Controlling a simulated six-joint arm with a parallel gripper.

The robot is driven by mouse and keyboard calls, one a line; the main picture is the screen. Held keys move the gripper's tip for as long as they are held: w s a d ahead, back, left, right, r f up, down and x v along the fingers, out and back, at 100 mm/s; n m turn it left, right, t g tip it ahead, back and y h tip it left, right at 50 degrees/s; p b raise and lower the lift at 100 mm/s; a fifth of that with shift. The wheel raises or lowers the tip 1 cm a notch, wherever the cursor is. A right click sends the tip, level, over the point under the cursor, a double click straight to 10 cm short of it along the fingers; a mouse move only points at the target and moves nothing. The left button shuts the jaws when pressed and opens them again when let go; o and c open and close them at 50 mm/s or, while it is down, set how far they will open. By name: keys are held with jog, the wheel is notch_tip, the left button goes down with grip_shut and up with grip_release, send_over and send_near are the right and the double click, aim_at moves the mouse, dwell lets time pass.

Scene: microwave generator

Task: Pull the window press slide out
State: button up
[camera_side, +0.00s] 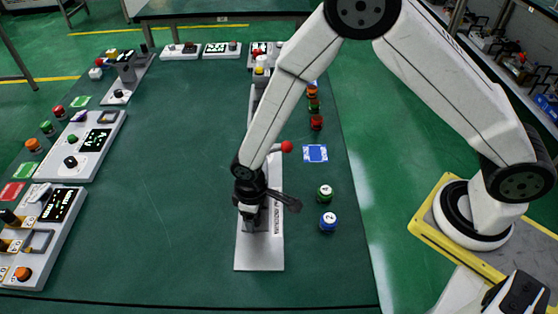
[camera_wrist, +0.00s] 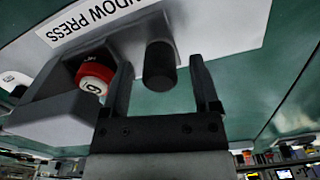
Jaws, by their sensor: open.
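The window press has a white base plate (camera_side: 258,255) on the green table, and its "WINDOW PRESS" label (camera_wrist: 98,14) is partly readable in the wrist view. A dark cylindrical knob (camera_wrist: 160,66) projects from a grey block of the press. A red part with a white marked top (camera_wrist: 95,76) sits in the grey housing to its left. My gripper (camera_wrist: 161,76) is open, with one finger on each side of the knob and visible gaps to both. In the side view my gripper (camera_side: 272,198) is low over the plate, and my arm hides much of the press.
A red ball knob (camera_side: 286,147) stands beside my forearm. Green (camera_side: 325,193) and blue (camera_side: 328,221) round pieces stand right of the plate. Control panels (camera_side: 82,145) line the table's left side. The table's middle left is clear.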

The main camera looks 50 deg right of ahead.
jog(key=shift+f, duration=0.7)
grip_shut()
dwell(1.1)
